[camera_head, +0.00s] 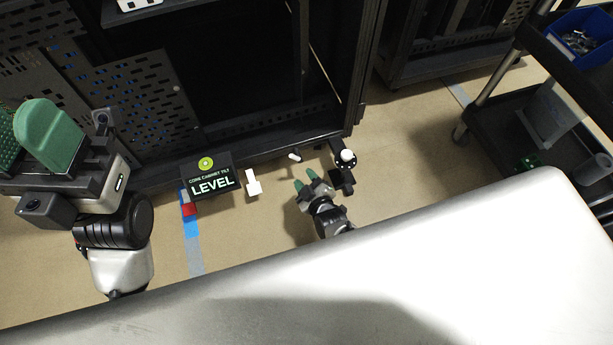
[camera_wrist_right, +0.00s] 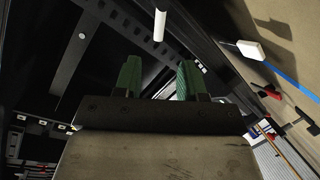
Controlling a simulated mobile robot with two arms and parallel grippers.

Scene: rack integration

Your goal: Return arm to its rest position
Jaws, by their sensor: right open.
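My right gripper (camera_head: 307,187) is low near the floor in the head view, in front of the black rack cabinet (camera_head: 250,140). Its two green fingers are apart with nothing between them. They also show in the right wrist view (camera_wrist_right: 158,80), where a small white cylinder (camera_wrist_right: 160,25) appears beyond them. My left gripper (camera_head: 45,135) is at the left edge of the head view, large and close to the camera. One broad green finger shows clearly and another green part is cut by the edge, so its opening is unclear.
A black sign reading "LEVEL" (camera_head: 211,180) stands at the cabinet's base beside a white piece (camera_head: 253,183). A short white cylinder (camera_head: 294,157) is near the cabinet edge. A dark cart (camera_head: 500,110) with a blue bin (camera_head: 582,35) stands at right. Floor between cabinet and cart is open.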

